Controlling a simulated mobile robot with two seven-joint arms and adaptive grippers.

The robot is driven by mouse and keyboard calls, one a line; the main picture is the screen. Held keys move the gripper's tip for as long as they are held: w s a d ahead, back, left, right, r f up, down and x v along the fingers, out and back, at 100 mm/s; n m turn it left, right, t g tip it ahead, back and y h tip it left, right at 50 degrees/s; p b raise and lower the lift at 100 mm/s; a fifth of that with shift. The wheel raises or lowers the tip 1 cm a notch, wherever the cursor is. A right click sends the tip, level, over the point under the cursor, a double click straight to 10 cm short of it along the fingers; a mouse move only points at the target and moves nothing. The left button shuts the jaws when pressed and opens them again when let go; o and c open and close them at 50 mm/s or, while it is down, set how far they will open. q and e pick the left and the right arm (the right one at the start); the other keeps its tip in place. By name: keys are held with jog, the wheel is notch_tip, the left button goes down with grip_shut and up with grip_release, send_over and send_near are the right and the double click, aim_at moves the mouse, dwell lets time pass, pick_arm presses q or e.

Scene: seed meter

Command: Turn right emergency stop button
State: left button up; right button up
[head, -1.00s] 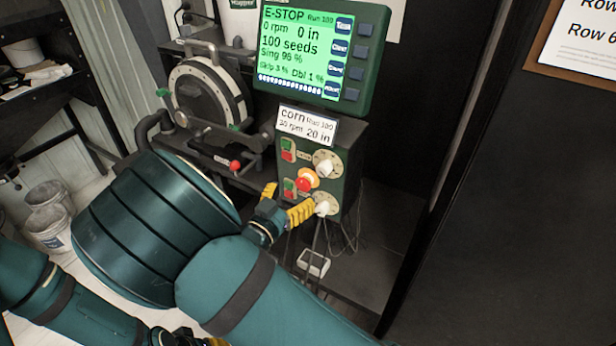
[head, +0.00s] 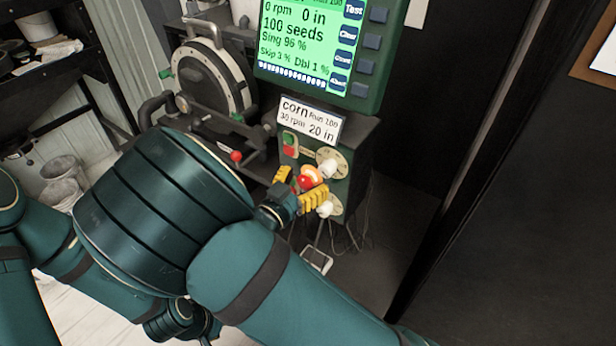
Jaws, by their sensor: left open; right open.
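The emergency stop button (head: 305,182), a red knob with a glowing orange collar, is on the front of the green control box below the screen. My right gripper (head: 298,190) is open, with one yellow finger left of the red knob and the other at its lower right. Whether either finger touches the knob I cannot tell. My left arm is at the lower left; its fingers do not show, and my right arm covers part of that area.
White dials sit above (head: 327,168) and below (head: 325,208) the button, close to the fingers. Green and red push buttons (head: 289,145) are at upper left. The green screen (head: 303,45) stands above. The seed meter (head: 210,80) with a red-knobbed lever (head: 236,156) is left.

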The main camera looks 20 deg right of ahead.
jog(key=c, duration=1.2)
